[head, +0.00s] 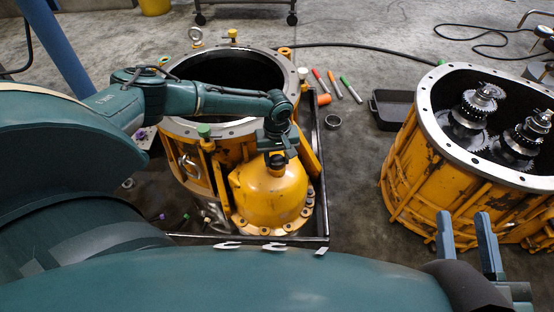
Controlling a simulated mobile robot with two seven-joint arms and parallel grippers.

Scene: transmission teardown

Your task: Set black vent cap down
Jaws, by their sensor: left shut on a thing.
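My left gripper (277,157) points down just over the top of the yellow domed housing (268,192). It is shut on a small dark piece, taken as the black vent cap. The cap is mostly hidden by the dark fingers, and I cannot tell whether it touches the dome. My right gripper (468,246) is at the lower right with its two fingers wide apart and nothing between them.
The dome stands in a black tray (322,165) beside a large open yellow casing (187,166). Another yellow casing (404,160) holds gears (478,108).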

